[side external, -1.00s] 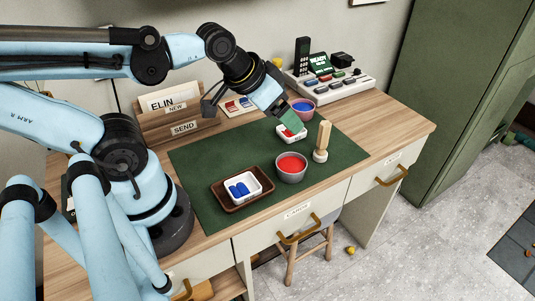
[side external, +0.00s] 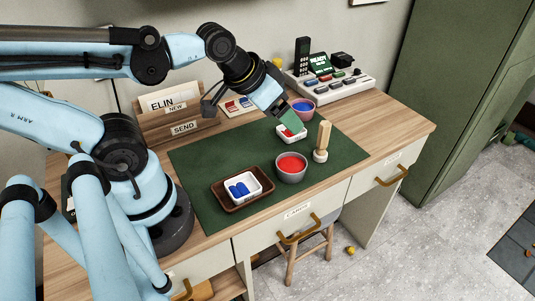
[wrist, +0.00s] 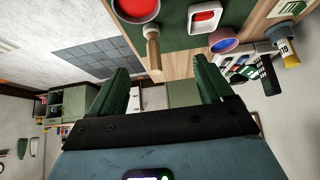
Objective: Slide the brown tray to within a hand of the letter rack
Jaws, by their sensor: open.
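The brown tray (side external: 233,206) lies on the green mat at its front left, with a white dish (side external: 259,187) of blue pieces in it. The letter rack (side external: 153,131) is wooden, with NEW and SEND labels, and stands at the back left against the wall, behind the tray and well apart from it. My gripper (side external: 288,117) is well to the right of the tray and rack, above a white dish of red pieces. In the wrist view my gripper's green fingers (wrist: 162,88) are apart with nothing between them. Tray and rack are not in the wrist view.
The green mat (side external: 210,165) has clear room between tray and rack. A red-filled bowl (side external: 291,173) stands just right of the tray. A wooden peg (side external: 323,140), the white dish with red pieces (side external: 290,139) and a blue-filled bowl (side external: 302,112) are further right.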

